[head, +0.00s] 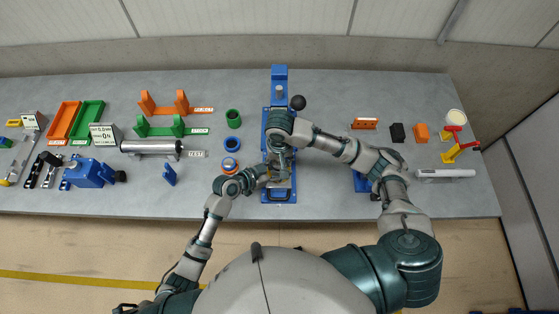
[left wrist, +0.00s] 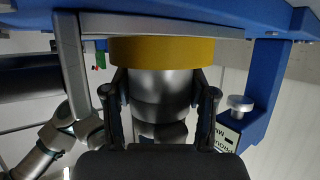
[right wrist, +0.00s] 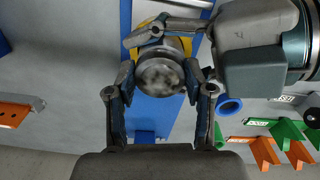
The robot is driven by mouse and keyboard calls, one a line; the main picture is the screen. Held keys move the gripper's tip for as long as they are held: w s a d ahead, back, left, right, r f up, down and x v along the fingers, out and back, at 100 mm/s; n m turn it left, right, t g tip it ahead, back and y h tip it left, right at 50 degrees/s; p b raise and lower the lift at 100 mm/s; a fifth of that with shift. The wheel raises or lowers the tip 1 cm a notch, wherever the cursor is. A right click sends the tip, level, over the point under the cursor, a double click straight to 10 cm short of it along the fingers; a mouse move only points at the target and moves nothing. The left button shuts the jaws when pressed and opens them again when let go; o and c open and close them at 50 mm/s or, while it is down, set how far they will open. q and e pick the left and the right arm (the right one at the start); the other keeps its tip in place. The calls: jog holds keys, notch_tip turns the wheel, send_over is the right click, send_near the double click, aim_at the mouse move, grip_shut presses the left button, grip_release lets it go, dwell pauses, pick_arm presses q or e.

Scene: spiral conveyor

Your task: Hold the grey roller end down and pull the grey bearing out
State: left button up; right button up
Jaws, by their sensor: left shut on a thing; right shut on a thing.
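The grey roller end (left wrist: 160,84) is a metal cylinder standing against a yellow ring (left wrist: 162,51) in the blue fixture. My left gripper (left wrist: 160,103) has one finger on each side of it and is shut on it. The grey bearing (right wrist: 160,76) shows its round shiny face in the right wrist view, between the fingers of my right gripper (right wrist: 160,88), which is shut on it. My left gripper (right wrist: 160,30) also shows there, just beyond the bearing. Whether the bearing is seated or apart from the roller end is hidden. In the head view my arms cover both parts.
The blue fixture (head: 279,74) stands mid-table, with a black ball knob (head: 298,102) beside it. Green and blue rings (head: 232,144) lie to its left. A metal roller (head: 150,146) lies further left. Orange and black blocks (head: 397,132) lie to the right.

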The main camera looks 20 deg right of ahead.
aim_at(279, 163)
jog(key=o, duration=0.4)
jog(key=c, duration=0.5)
jog(key=shift+r, duration=1.45)
jog(key=shift+c, duration=0.2)
jog(key=shift+r, duration=2.05)
